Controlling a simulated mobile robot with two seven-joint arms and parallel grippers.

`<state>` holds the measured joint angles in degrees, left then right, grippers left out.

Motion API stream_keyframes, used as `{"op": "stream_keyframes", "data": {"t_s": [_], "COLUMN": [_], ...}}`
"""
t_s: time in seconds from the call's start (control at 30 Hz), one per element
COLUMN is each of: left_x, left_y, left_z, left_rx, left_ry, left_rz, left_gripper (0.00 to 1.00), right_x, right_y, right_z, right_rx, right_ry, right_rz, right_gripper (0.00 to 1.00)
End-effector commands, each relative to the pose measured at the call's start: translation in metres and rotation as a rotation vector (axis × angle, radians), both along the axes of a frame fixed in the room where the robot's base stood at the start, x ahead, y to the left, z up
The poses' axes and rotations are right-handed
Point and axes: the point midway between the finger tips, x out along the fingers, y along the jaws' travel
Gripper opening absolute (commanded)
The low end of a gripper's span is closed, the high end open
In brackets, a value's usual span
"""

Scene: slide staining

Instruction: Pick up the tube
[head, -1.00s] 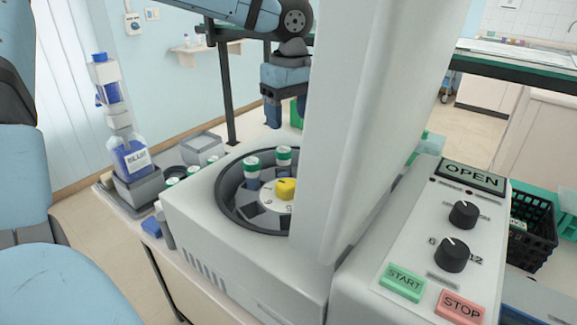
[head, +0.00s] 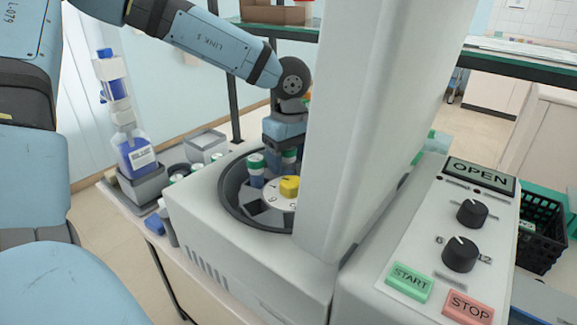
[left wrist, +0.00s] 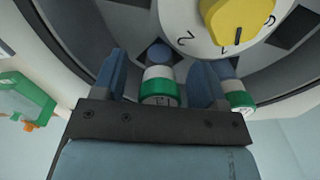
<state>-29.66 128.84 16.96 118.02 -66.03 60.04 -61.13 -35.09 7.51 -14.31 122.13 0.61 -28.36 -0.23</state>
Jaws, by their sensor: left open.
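My left gripper (head: 286,154) is open and reaches down into the centrifuge bowl, over the right one of two tubes. That tube (head: 289,157) has a green and white cap and stands upright in the rotor (head: 274,202). In the left wrist view, its cap (left wrist: 159,88) lies between the two open fingers (left wrist: 157,80), with a gap on each side. The second tube (head: 255,168), with a similar cap, stands just left of it in the head view. In the left wrist view this second tube (left wrist: 238,95) is partly hidden behind the right finger. My right gripper is not in view.
The yellow rotor knob (head: 289,186) is close to the fingers. The tall raised lid (head: 370,120) stands right of my gripper and hides part of the bowl. A control panel (head: 440,250) is at the right. A blue-labelled bottle (head: 136,155) stands at the left.

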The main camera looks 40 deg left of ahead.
Motion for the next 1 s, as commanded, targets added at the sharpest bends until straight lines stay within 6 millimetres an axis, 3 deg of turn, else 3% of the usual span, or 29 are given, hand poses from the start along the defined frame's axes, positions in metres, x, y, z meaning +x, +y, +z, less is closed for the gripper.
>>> {"op": "stream_keyframes", "data": {"t_s": [0.07,0.2,0.3,0.67,0.87,1.0], "left_x": [0.000,0.000,0.000,0.000,0.001,0.001], "left_y": [0.000,0.000,0.000,0.000,0.000,0.000], "left_z": [0.000,0.001,0.001,0.005,0.026,0.053], "left_rx": [0.000,0.000,0.000,0.000,0.000,0.000], "left_ry": [0.000,0.000,0.000,-0.001,-0.004,-0.006], "left_rz": [0.000,0.000,0.000,0.000,0.000,0.001], "left_gripper": [0.63,0.31,0.13,0.13,0.13,0.13], "right_x": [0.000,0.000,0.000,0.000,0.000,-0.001], "right_y": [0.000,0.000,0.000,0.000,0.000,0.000], "right_z": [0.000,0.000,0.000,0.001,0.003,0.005], "right_rx": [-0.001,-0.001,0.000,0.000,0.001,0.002], "right_ry": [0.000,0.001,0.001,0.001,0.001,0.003], "right_rz": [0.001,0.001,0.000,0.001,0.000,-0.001], "right_gripper": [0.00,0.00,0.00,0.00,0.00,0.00]}}
